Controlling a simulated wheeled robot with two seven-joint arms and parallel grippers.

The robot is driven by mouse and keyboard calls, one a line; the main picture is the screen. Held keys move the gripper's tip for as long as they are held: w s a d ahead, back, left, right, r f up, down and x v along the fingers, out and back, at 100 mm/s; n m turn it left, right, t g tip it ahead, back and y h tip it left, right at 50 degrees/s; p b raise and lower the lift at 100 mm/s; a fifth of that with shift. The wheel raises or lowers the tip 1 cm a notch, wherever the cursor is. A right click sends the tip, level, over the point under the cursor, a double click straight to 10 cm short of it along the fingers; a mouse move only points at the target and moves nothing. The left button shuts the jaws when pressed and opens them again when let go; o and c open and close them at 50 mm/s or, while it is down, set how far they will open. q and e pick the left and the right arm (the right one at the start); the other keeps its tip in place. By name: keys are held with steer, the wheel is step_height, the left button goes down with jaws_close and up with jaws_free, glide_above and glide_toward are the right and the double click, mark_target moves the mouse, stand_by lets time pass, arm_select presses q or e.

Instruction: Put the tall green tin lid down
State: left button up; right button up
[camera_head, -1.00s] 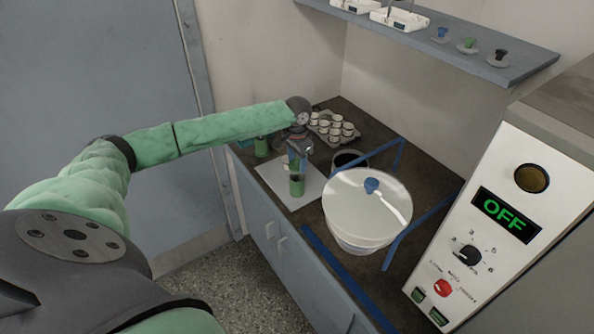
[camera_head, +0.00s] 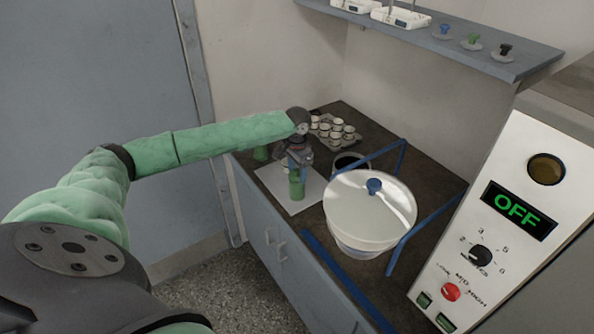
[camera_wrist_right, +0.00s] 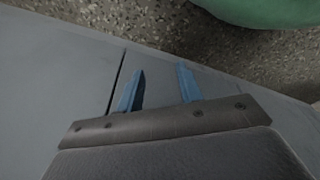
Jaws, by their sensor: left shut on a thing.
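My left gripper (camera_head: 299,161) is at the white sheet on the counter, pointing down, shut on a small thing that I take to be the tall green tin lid. The lid is mostly hidden by the fingers. A tall green tin (camera_head: 296,188) stands upright right below the fingers on the white sheet (camera_head: 273,178). I cannot tell whether the lid touches it. Another green tin (camera_head: 261,153) stands further left, partly behind my arm. My right gripper (camera_wrist_right: 158,88) shows in the right wrist view, open and empty, in front of the grey cabinet.
A large white lidded bowl (camera_head: 360,215) with a blue knob stands right of the sheet, by blue bars (camera_head: 432,215). A dark round container (camera_head: 348,161) and a tray of small cups (camera_head: 335,131) are behind. A control panel (camera_head: 490,225) reads OFF.

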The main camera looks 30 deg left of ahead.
arm_select(q)
steer(key=shift+f, duration=0.25)
arm_select(e)
steer(key=shift+s+d+f, duration=0.15)
steer(key=shift+s+d, duration=0.05)
arm_select(q)
steer(key=shift+f, duration=0.1)
arm_select(e)
steer(key=shift+d+f, duration=0.1)
arm_select(q)
steer(key=o, duration=1)
steer(key=shift+f, duration=0.15)
steer(key=shift+c, duration=0.2)
arm_select(e)
steer(key=shift+w+d+f, duration=0.1)
steer(key=shift+f, duration=0.2)
steer(key=shift+r, duration=0.1)
